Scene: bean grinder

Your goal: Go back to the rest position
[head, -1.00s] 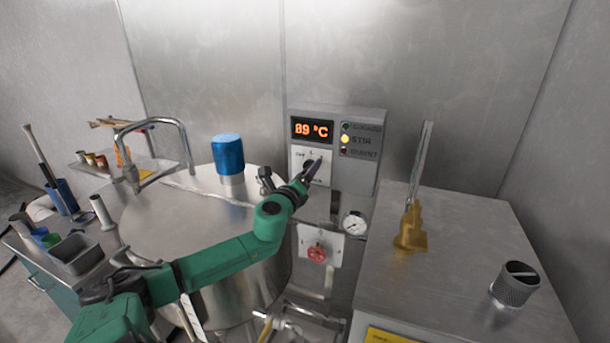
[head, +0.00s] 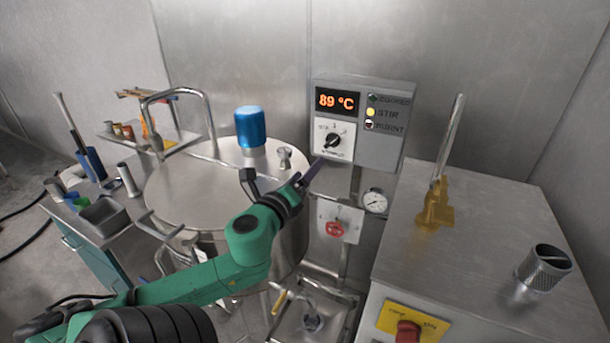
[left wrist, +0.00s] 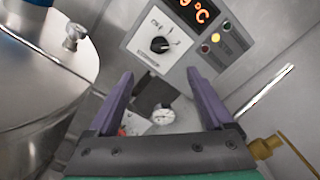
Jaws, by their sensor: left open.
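My left gripper (head: 303,183) is open and empty, in front of the control box and a little below its dial. In the left wrist view its two purple fingers (left wrist: 165,92) stand wide apart with nothing between them. The control box (head: 390,145) has a display reading 89 °C, a black dial knob (head: 333,141) on a white plate and a lit yellow lamp beside STIR. The knob also shows in the left wrist view (left wrist: 160,45), beyond the fingers and apart from them. My right gripper is not in view.
A steel kettle (head: 190,195) with a blue motor cap (head: 250,126) stands left of the box. A red valve handle (head: 334,229) and a gauge (head: 375,202) sit below it. A steel cabinet (head: 480,235) with a gold fitting (head: 435,207) and knurled knob (head: 544,267) is at right.

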